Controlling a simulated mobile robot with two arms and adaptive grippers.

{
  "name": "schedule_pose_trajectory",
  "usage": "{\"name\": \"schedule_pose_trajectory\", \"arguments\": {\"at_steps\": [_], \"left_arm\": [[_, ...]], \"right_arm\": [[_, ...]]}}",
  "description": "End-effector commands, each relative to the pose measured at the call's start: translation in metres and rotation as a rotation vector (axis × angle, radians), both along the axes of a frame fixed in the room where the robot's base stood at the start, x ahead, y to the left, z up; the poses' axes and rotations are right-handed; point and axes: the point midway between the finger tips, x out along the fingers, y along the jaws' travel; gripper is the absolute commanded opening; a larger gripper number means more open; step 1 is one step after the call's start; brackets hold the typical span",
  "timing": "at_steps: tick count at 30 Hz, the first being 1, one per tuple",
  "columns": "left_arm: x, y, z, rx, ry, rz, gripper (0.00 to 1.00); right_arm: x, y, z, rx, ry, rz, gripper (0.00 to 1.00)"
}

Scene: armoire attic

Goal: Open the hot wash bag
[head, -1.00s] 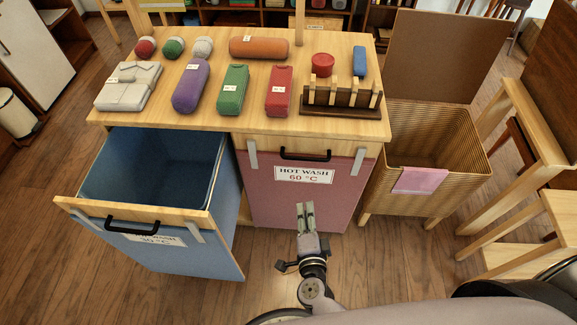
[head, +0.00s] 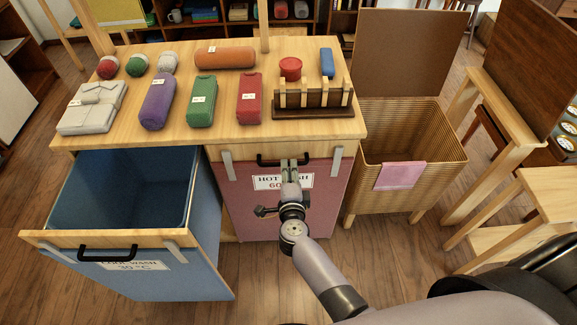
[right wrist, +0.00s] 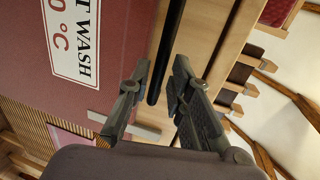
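The hot wash bag (head: 240,205) is a dusty-pink front under the table, with a white "HOT WASH" label (head: 266,182) partly covered by my right gripper. Its wooden top rail is flush under the tabletop, so it is shut. Its black bar handle (head: 268,161) is also in the right wrist view (right wrist: 168,50). My right gripper (head: 289,163) is at the right part of this handle. In the right wrist view its two fingers (right wrist: 160,72) are apart, with the bar seen between them; contact cannot be told. My left gripper is not in view.
The blue cool wash bag (head: 150,275) stands pulled out at left. The tabletop (head: 225,135) holds rolled cloths, balls, a folded grey cloth and a dark wooden rack (head: 315,106). A wicker hamper (head: 415,150) with open lid stands right. Floor in front is clear.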

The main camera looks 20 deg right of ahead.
Motion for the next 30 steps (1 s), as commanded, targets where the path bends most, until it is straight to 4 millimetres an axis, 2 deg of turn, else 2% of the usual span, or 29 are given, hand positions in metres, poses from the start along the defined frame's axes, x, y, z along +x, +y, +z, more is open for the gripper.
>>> {"name": "schedule_pose_trajectory", "arguments": {"at_steps": [1,6,17,26,30], "left_arm": [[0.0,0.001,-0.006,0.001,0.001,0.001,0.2],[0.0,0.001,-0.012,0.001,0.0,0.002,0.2],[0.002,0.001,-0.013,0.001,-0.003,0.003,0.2],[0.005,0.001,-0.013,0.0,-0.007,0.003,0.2],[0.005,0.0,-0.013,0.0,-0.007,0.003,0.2]], "right_arm": [[0.009,-0.003,-0.004,-0.001,-0.002,0.0,0.19],[0.027,-0.008,-0.007,0.0,-0.001,0.0,0.19],[0.032,-0.01,-0.007,-0.001,0.0,0.0,0.19],[0.032,-0.009,-0.007,0.0,0.0,0.0,0.01],[0.032,-0.009,-0.007,0.0,0.0,0.0,0.0]]}}
